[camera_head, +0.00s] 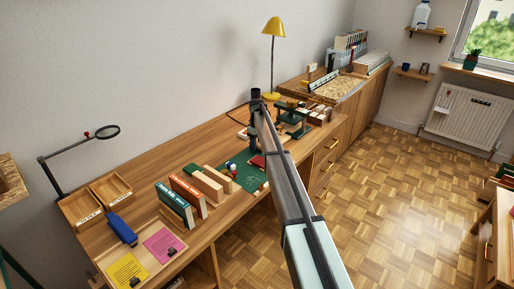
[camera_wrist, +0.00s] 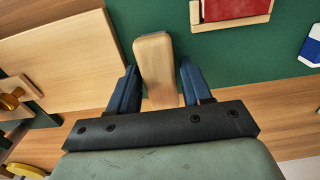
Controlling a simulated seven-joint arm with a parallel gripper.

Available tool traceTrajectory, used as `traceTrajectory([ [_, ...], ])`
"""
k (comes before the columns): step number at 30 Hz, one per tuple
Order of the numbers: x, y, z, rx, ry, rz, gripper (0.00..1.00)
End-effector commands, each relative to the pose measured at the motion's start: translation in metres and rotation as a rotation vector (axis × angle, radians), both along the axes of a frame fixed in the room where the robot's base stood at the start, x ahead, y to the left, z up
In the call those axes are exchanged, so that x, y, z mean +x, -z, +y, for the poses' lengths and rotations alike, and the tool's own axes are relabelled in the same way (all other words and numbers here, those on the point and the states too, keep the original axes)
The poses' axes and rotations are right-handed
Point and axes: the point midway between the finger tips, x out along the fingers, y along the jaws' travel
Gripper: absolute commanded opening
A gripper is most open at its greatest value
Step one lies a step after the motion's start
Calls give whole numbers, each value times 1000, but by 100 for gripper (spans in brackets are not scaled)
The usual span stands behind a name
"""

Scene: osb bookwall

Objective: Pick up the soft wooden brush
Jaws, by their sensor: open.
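In the wrist view, a pale wooden piece with a rounded end, which looks like the soft wooden brush (camera_wrist: 153,62), lies over the green mat (camera_wrist: 226,50). My gripper (camera_wrist: 158,68) is open, with one blue finger on each side of the brush. Small gaps show between the fingers and the wood. The brush's near end is hidden behind the dark gripper body, and no bristles show. I cannot tell how far above the mat the fingertips are.
A red item in a wooden holder (camera_wrist: 232,18) lies beyond the right finger, with a blue and white block (camera_wrist: 312,45) farther right. A wooden board (camera_wrist: 70,62) lies left. On the bench (camera_head: 130,155), upright books (camera_head: 187,195) stand left of the mat.

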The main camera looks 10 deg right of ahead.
Motion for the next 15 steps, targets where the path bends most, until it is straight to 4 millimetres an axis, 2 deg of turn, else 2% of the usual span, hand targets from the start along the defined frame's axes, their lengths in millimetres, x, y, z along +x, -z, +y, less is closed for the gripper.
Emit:
traceTrajectory([
  [4,0,0,0,0,0,0,49],
  [15,0,0,0,0,0,0,14],
])
